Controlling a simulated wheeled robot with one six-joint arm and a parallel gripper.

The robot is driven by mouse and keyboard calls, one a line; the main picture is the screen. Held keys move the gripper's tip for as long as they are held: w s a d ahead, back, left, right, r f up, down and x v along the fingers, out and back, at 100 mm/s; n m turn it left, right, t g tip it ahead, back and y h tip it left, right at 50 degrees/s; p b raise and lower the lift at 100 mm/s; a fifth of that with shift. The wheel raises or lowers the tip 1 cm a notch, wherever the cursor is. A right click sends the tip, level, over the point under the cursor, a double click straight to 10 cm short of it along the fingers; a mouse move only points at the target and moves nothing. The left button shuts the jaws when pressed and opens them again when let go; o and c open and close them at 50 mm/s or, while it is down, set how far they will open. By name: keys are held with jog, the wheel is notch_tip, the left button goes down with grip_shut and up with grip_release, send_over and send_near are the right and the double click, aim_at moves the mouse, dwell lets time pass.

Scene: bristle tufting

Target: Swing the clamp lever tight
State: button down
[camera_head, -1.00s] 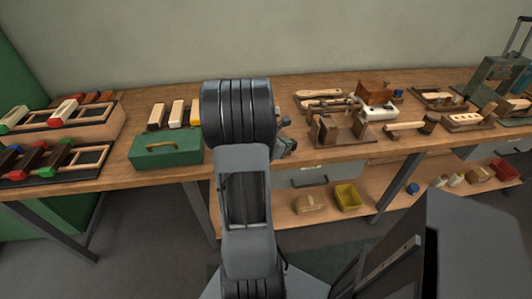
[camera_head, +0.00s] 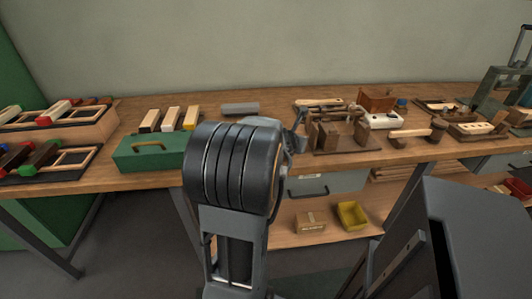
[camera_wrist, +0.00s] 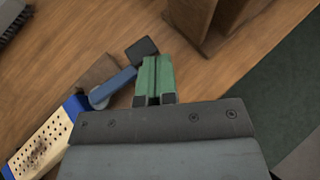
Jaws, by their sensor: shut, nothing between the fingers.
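The clamp lever (camera_wrist: 116,86) is a blue bar with a black knob (camera_wrist: 142,49) at its upper right end and a round grey pivot at its lower left, in the wrist view. A pale block full of small holes (camera_wrist: 45,136) sits beside it against blue clamp parts (camera_wrist: 75,106). My gripper (camera_wrist: 154,62) has green fingers, shut and empty, with the tips right beside the knob on its right. I cannot tell whether they touch. In the head view my gripper (camera_head: 299,132) shows partly behind my arm, which hides the clamp.
A wooden stand (camera_head: 343,137) is close right of my gripper; wooden uprights (camera_wrist: 210,20) also show in the wrist view. A green box (camera_head: 150,153) and a grey bar (camera_head: 240,108) are to the left.

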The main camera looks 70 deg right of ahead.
jog(key=shift+d, duration=0.65)
jog(key=shift+d+r, duration=0.15)
jog(key=a, duration=0.1)
jog(key=s+a+b, duration=0.2)
jog(key=shift+a+f, duration=0.2)
jog(key=shift+a, duration=0.2)
jog(key=s+a+r+p, duration=0.3)
jog(key=s+a+r, duration=0.1)
jog(key=a, duration=0.3)
jog(key=shift+s+a+r+p, duration=0.15)
jog(key=shift+r+p, duration=0.2)
jog(key=shift+r, duration=0.25)
